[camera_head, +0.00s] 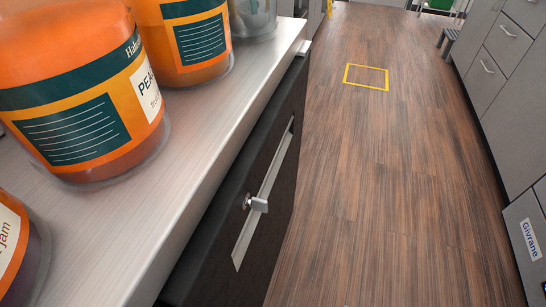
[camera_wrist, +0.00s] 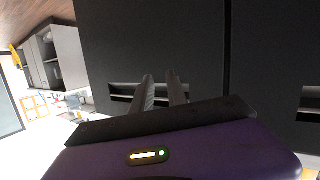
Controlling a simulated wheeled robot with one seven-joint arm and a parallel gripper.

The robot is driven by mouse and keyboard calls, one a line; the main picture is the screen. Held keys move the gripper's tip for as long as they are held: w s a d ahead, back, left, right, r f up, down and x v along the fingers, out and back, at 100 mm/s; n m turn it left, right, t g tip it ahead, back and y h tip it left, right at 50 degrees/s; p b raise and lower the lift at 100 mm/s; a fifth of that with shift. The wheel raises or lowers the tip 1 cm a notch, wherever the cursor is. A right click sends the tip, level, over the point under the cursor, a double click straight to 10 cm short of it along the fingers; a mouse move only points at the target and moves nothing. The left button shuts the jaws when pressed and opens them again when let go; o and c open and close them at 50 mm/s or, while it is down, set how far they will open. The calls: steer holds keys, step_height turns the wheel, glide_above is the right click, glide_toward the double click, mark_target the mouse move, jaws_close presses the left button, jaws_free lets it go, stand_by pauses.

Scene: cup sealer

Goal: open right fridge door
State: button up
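A dark fridge front shows in the wrist view as two dark panels with a thin vertical gap between them. The panel on the picture's left (camera_wrist: 130,40) has a pale recessed handle slot (camera_wrist: 122,92). My gripper (camera_wrist: 160,77) has its two fingers apart, with nothing seen between them but the dark front. The fingertips overlap this slot in the picture; I cannot tell whether they touch it. The other panel (camera_wrist: 270,45) has a slot (camera_wrist: 311,101) at the picture's right edge. Both panels look closed. In the head view, a dark front (camera_head: 225,205) with a long slot shows below the counter; my gripper is not recognisable there.
Orange jars (camera_head: 85,115) stand on the pale counter (camera_head: 200,125) above the dark front. A small metal fitting (camera_head: 258,204) sticks out from that front. The wood floor (camera_head: 370,190) is clear to the right, up to grey cabinets (camera_head: 490,75).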

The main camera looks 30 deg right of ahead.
steer(key=w+r+n+g+y+p, duration=0.5)
steer(key=w+r+n+p, duration=0.8)
steer(key=w+n+p, duration=0.7)
steer(key=n+t+y+p, duration=0.1)
steer(key=n+t+p, duration=0.1)
steer(key=p, duration=0.1)
glide_above(273, 179)
steer(key=s+a, duration=0.2)
steer(key=s, duration=0.2)
steer(key=shift+f, duration=1.3)
steer(key=shift+w, duration=0.15)
jaws_close()
